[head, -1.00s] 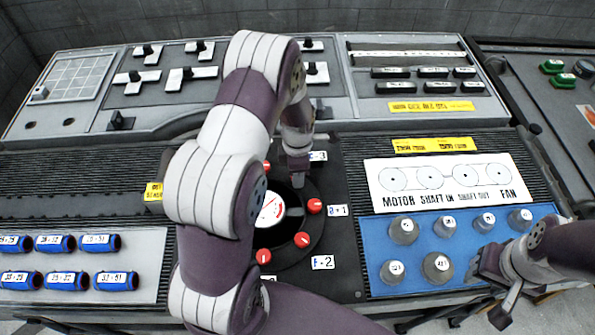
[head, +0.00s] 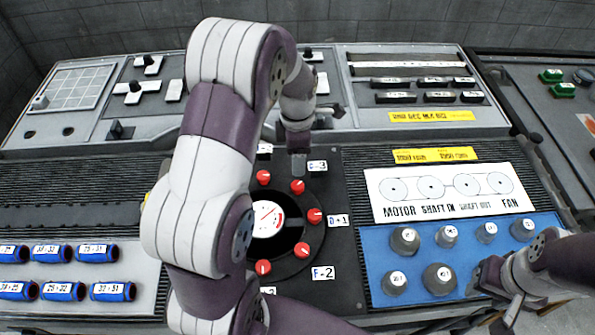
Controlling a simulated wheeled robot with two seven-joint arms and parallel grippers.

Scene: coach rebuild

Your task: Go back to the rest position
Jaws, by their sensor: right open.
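My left gripper (head: 299,152) hangs over the back edge of the black round dial (head: 285,237) with red knobs, near the "3" label. Its fingers point down and away from me, and I cannot tell their opening. My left arm covers the dial's left side and part of the console behind. My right gripper (head: 496,293) is open and empty at the right edge of the blue panel (head: 466,283), beside the grey knobs.
Several grey knobs (head: 439,279) stand on the blue panel below a white MOTOR–FAN diagram card (head: 447,188). Blue cylinders (head: 64,291) lie at the lower left. Black switches on white plates (head: 135,92) are at the back left. Another console (head: 558,110) stands at the right.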

